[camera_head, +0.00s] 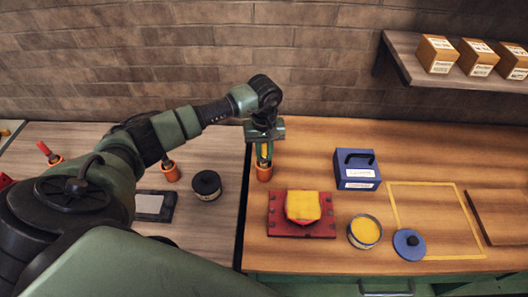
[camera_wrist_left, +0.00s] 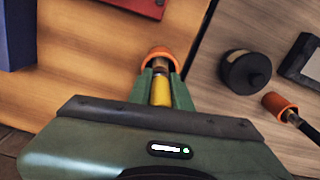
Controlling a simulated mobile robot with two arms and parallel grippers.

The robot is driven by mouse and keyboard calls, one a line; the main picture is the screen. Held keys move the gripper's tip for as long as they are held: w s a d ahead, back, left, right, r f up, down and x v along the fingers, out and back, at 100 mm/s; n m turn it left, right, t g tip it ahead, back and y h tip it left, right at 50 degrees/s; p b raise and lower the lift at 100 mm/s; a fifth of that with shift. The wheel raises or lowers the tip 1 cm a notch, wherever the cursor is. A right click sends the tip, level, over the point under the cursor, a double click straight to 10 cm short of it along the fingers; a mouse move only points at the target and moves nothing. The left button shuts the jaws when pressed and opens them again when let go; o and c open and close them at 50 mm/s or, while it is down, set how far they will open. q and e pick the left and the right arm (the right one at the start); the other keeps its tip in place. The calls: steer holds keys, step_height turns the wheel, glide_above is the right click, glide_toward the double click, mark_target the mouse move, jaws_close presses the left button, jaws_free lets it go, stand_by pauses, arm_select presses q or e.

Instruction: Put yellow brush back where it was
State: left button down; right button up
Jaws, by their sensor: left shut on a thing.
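My left gripper (camera_head: 264,156) is shut on the yellow brush (camera_wrist_left: 161,92), with the yellow handle between its fingers. The gripper points down over an orange cup (camera_head: 264,172) near the left edge of the wooden bench. In the left wrist view the brush's lower end lines up with the same orange cup (camera_wrist_left: 161,54) and appears to be within its rim. How deep it sits I cannot tell. My right gripper is in neither view.
A dark round tin (camera_head: 207,185) and another orange cup (camera_head: 170,172) stand on the left bench.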

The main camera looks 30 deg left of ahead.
arm_select(q)
steer(key=shift+f, duration=0.2)
steer(key=c, duration=1.3)
jaws_free()
steer(key=shift+r, duration=0.1)
steer(key=shift+c, duration=0.2)
steer(key=shift+o, duration=0.2)
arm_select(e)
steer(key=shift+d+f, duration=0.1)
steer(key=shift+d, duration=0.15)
arm_select(q)
steer(key=shift+r, duration=0.25)
step_height(320, 180, up, 11)
steer(key=b, duration=0.5)
steer(key=shift+r, duration=0.4)
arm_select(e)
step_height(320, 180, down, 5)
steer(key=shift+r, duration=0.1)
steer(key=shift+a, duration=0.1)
